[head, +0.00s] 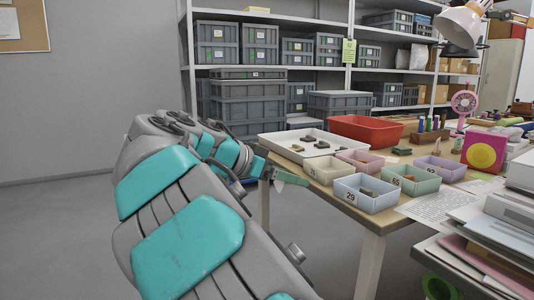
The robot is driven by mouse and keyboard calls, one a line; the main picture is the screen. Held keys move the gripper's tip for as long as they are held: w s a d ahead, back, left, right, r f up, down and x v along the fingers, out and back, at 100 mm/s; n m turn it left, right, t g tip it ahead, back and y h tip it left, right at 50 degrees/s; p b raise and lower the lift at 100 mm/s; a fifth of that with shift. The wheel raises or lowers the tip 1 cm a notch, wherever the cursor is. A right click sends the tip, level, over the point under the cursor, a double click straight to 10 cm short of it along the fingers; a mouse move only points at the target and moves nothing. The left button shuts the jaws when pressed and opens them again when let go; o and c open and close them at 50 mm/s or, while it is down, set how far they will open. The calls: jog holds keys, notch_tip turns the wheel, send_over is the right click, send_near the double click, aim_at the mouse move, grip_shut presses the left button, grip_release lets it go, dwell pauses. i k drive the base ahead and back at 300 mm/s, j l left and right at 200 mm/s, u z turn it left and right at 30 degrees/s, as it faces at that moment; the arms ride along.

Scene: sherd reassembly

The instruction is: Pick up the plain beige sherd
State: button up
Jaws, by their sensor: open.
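The white tray (338,148) lies at the table's far left, with several small brown and grey sherds (308,138) on it. Small sherds also lie in the numbered boxes, among them a brownish one (367,192) in the blue box marked 29 (350,197). I cannot tell which sherd is the plain beige one at this size. My gripper (290,178) is in the head view beside the table's left edge, to the left of the cream box (312,172). It is open, holds nothing that I can see, and is apart from the sherds.
A green box (415,188), a pink box (360,167) and a lilac box (447,170) stand close together. A red bin (365,130) is behind. Stacked papers and trays (500,225) crowd the right. Open floor lies left of the table.

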aim_at(297, 149)
jog(key=i+j+u, duration=0.3)
jog(key=i, duration=0.4)
jog(key=i+l+u, duration=0.1)
jog(key=i+u, duration=0.2)
jog(key=i, duration=0.4)
